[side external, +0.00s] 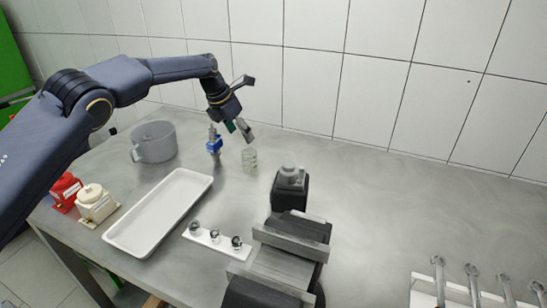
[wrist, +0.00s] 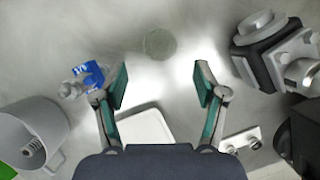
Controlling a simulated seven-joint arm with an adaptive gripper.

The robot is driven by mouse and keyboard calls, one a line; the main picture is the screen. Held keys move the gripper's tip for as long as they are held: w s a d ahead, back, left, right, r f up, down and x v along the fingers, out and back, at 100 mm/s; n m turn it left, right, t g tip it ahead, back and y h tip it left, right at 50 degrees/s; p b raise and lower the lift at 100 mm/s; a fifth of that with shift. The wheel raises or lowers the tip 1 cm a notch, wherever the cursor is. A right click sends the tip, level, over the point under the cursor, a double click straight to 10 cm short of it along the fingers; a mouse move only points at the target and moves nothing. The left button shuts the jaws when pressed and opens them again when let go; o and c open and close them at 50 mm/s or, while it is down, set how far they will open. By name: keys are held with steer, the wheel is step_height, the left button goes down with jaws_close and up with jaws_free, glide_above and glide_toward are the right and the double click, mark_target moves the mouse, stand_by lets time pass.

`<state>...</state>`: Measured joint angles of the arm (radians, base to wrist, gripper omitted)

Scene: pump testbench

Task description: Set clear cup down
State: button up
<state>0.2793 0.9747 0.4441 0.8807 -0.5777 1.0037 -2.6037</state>
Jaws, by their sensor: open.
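The clear cup (side external: 249,160) stands on the metal table in the side view, between a blue-and-grey fitting and a dark pump block. It also shows in the wrist view (wrist: 159,44) as a faint round outline, beyond my fingertips and midway between them. My gripper (side external: 240,131) is above and slightly left of the cup in the side view. In the wrist view my gripper (wrist: 160,88) has its two green-padded fingers wide apart with nothing between them. The cup appears apart from both fingers.
The blue fitting (side external: 214,143) and grey jug (side external: 155,142) stand left of the cup. The pump block (side external: 289,190) is to its right. A white tray (side external: 125,232) and a white strip with fittings (side external: 217,242) lie nearer. The table behind the pump block is clear.

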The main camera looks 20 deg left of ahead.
steer(key=s+a+r+m, duration=0.4)
steer(key=s+r+m, duration=0.2)
steer(key=s+r, duration=0.25)
steer(key=s+a+r+m, duration=0.3)
steer(key=s+r+m, duration=0.45)
steer(key=s, duration=0.25)
steer(key=s+a+f+m+y, duration=0.1)
steer(key=s+f+m, duration=0.1)
steer(key=s+m, duration=0.7)
steer(key=s+f+m+t, duration=0.1)
steer(key=s+f+m, duration=0.1)
steer(key=s+m, duration=0.7)
steer(key=s, duration=0.8)
steer(key=shift+a+y, duration=0.4)
